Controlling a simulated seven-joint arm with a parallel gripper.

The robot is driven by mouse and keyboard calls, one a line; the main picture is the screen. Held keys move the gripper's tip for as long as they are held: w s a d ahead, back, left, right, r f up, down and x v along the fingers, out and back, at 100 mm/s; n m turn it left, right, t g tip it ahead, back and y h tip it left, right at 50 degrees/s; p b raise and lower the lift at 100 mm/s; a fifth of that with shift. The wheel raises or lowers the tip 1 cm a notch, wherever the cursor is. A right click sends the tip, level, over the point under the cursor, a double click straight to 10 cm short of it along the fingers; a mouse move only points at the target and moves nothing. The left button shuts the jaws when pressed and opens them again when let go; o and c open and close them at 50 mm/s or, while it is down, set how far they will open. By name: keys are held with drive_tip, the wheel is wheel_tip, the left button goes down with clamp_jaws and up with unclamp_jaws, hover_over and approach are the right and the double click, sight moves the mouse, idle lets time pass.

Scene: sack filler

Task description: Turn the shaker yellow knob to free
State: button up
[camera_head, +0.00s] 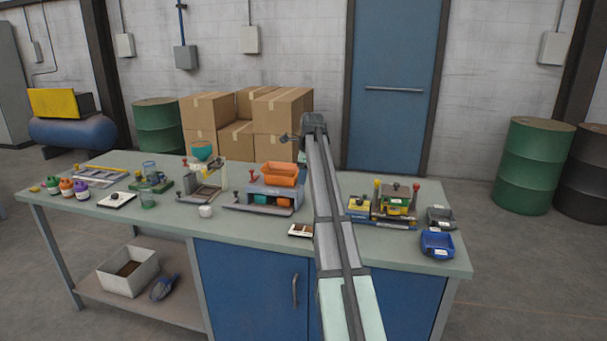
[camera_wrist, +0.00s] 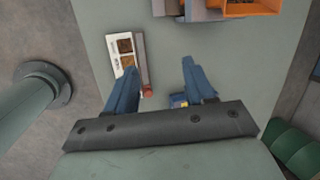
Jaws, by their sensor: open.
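At the right of the bench in the head view stands a small machine (camera_head: 394,207) with a stacked yellow and green top, which looks like the shaker. In the head view my arm's end is raised above the bench's back edge, left of and apart from the machine. The yellow knob cannot be made out in the wrist view.
An orange hopper (camera_head: 284,173) tops a grey unit mid-bench. A small tray with brown squares (camera_head: 301,230) lies near the front; it also shows in the wrist view (camera_wrist: 124,50). Blue (camera_head: 437,243) and dark (camera_head: 440,217) bins sit right of the machine. Boxes stand behind.

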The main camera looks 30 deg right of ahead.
drive_tip(key=shift+d, duration=0.1)
drive_tip(key=h, duration=0.1)
approach(378, 181)
drive_tip(key=s+r, duration=0.3)
drive_tip(key=r+n+t, duration=0.1)
drive_tip(key=n, duration=1.1)
drive_tip(key=w+f+n, duration=0.2)
drive_tip(key=f+n, duration=0.2)
drive_tip(key=w+f+n, duration=0.1)
drive_tip(key=f+n, duration=0.3)
drive_tip(key=w+d+f+n, duration=0.1)
drive_tip(key=w+f+n, duration=0.1)
drive_tip(key=f+n, duration=0.2)
drive_tip(key=shift+w+f+y, duration=0.15)
drive_tip(key=shift+w+y, duration=0.15)
drive_tip(key=shift+w, duration=0.05)
drive_tip(key=shift+c, duration=0.5)
